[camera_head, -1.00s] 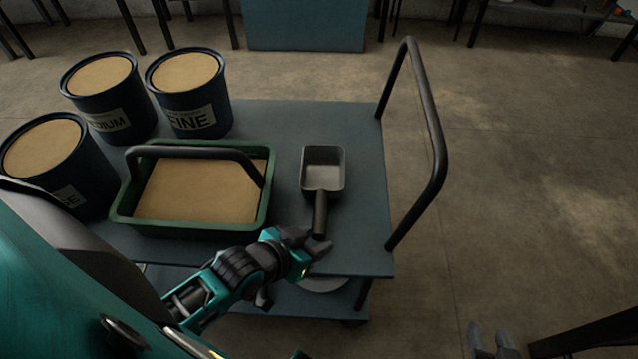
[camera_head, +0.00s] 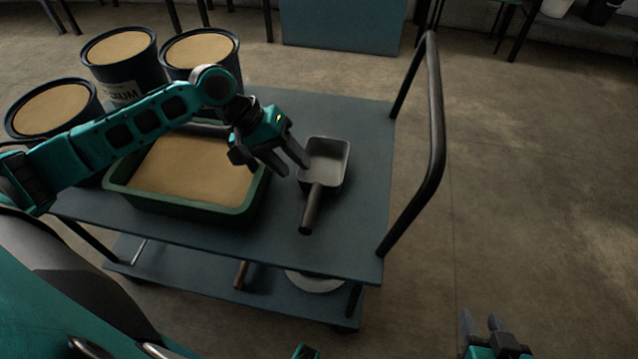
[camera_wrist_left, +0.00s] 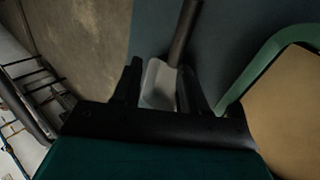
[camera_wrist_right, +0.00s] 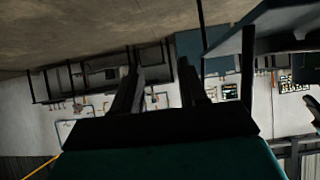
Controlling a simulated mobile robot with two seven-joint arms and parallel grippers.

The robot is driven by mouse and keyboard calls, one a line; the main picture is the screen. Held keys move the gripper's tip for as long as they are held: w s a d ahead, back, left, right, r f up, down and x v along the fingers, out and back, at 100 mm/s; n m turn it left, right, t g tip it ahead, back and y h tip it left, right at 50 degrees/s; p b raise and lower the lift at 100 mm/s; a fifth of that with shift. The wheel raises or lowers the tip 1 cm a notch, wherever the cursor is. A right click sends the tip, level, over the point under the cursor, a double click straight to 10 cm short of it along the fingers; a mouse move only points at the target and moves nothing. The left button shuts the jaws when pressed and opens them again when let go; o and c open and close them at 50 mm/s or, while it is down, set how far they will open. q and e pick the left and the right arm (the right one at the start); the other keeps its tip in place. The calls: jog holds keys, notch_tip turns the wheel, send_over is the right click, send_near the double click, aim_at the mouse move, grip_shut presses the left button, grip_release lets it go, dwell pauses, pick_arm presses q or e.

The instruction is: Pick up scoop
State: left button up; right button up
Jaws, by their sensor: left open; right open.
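The scoop (camera_head: 324,162) lies on the cart's blue top, right of the green tray. It has a grey open pan and a dark handle (camera_head: 311,208) pointing toward me. My left gripper (camera_head: 293,166) is open at the left edge of the scoop's pan. In the left wrist view the scoop's pan (camera_wrist_left: 159,84) shows between the open fingers (camera_wrist_left: 158,92), with the handle running up and away. I cannot tell whether the fingers touch it. My right gripper (camera_head: 482,325) is open and empty, low at the right, off the cart.
The green tray (camera_head: 236,211) of sand-coloured material stands left of the scoop. Several dark buckets (camera_head: 118,80) stand behind it. The cart's black push handle (camera_head: 437,120) rises on the right. The cart top (camera_head: 362,185) is bare right of the scoop.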

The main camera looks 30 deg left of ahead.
pick_arm(q)
jog(key=b, duration=0.2)
send_near(309, 200)
jog(key=x, duration=0.5)
jog(key=shift+f, duration=0.2)
jog(key=shift+x, duration=0.75)
jog(key=b+x, duration=0.1)
jog(key=x, duration=0.3)
jog(key=shift+d+f+b, duration=0.25)
jog(key=shift+f+b, duration=0.05)
jog(key=shift+b, duration=0.05)
jog(key=shift+r, duration=0.1)
jog(key=shift+c, duration=0.7)
jog(key=c, duration=0.6)
grip_shut()
pick_arm(e)
jog(key=shift+w+a+f, duration=0.4)
jog(key=shift+a+f, duration=0.3)
jog(key=shift+f, duration=0.15)
pick_arm(q)
jog(key=shift+w+r, duration=0.1)
jog(key=shift+r, duration=0.05)
